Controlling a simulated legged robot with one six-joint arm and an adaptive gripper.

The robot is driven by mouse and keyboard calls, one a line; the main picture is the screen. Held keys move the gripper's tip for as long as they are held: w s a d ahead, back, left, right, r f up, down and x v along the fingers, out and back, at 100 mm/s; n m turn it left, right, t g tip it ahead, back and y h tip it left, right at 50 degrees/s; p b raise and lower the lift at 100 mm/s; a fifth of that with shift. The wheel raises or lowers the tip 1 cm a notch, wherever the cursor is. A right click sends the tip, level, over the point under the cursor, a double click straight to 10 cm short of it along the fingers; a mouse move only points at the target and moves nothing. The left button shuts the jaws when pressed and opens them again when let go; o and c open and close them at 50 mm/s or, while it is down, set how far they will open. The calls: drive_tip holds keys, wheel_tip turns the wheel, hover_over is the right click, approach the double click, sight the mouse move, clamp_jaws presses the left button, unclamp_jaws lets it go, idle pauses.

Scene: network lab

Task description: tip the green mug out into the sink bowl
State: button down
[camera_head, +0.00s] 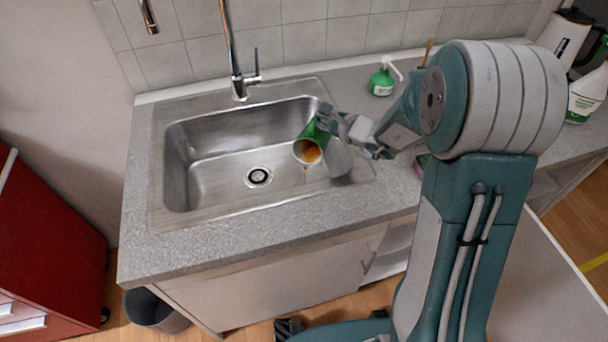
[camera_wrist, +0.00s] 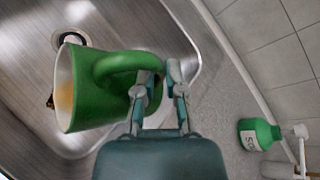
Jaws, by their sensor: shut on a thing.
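The green mug (camera_head: 311,144) is tilted on its side over the right part of the sink bowl (camera_head: 222,162), its mouth facing down-left in the head view. Orange-brown liquid shows inside its pale interior. In the wrist view the mug (camera_wrist: 100,88) has its mouth to the left and its handle toward my gripper (camera_wrist: 164,78). My gripper (camera_head: 327,122) is shut on the mug's handle side. The sink drain (camera_head: 258,176) lies left of and below the mug in the head view.
A tall faucet (camera_head: 235,70) stands behind the bowl. A green soap bottle (camera_head: 382,82) stands on the counter right of the sink; it also shows in the wrist view (camera_wrist: 260,134). A spray bottle (camera_head: 587,95) is far right. A red cabinet (camera_head: 45,230) stands left.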

sight(314, 121)
drive_tip(key=shift+s+a+r+n+t, duration=0.3)
drive_tip(key=shift+s+r+n, duration=0.1)
drive_tip(key=shift+s, duration=0.15)
drive_tip(key=shift+s+a+r+n+t, duration=0.15)
drive_tip(key=shift+s+r+n+t, duration=0.2)
drive_tip(key=shift+s, duration=0.15)
idle(0.8)
drive_tip(key=shift+s+a+r+n+t, duration=0.25)
drive_tip(key=shift+s+n, duration=0.1)
drive_tip(key=shift+s, duration=0.1)
